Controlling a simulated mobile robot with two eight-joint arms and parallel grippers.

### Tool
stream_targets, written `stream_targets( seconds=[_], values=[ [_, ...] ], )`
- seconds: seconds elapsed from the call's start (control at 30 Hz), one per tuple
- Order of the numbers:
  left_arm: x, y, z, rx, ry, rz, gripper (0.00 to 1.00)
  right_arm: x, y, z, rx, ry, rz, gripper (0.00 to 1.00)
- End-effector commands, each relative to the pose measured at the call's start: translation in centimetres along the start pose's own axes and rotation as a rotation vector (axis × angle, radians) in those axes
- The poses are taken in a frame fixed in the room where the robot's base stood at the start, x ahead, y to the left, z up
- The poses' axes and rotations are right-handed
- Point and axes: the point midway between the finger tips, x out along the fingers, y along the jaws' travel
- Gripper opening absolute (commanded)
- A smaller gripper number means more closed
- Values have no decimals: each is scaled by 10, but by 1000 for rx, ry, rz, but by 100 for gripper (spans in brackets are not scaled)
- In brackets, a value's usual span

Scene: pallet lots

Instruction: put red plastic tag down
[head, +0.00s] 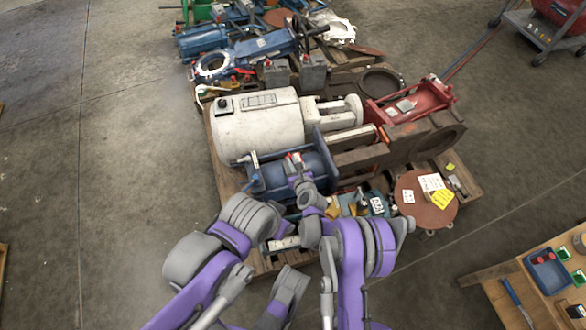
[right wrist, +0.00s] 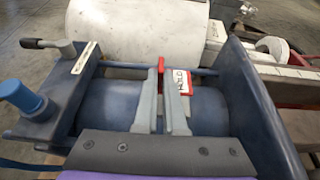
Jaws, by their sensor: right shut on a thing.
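My right gripper (head: 295,168) is over the blue cylinder unit (head: 270,178) near the front of the pallet. In the right wrist view its two fingers (right wrist: 160,108) are close together, shut on the red plastic tag (right wrist: 161,66). The tag's red edge shows between the fingertips, and a white face with a red border reading HOLD shows beside the right finger. In the head view the tag (head: 293,156) is a small red spot at the fingertips. The blue cylinder (right wrist: 108,104) lies behind the fingers; I cannot tell if the tag touches it. My left gripper is not in view.
A large white motor (head: 255,125) lies just behind the blue unit. A rusty round flange (head: 425,205) with papers and yellow labels lies at the pallet's right. A wooden table (head: 510,302) with a blue tray (head: 548,270) stands lower right. The floor at left is clear.

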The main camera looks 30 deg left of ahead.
Motion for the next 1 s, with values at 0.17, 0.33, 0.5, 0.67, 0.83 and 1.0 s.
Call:
stream_targets(
  seconds=[0.17, 0.33, 0.5, 0.67, 0.83, 1.0],
  values=[
    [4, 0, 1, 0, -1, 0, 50, 5, 0, -14, 1, 0, 0, 0],
    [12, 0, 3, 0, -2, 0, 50, 15, 0, -36, 0, 0, 0, 0],
    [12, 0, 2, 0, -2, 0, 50, 16, 0, -38, 0, 0, 0, 0],
    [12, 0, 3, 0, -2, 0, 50, 16, 0, -40, 0, 0, 0, 0],
    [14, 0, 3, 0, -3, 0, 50, 17, 0, -42, 0, 0, 0, 20],
    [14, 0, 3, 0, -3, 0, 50, 17, 0, -42, 0, 0, 0, 37]
  ],
)
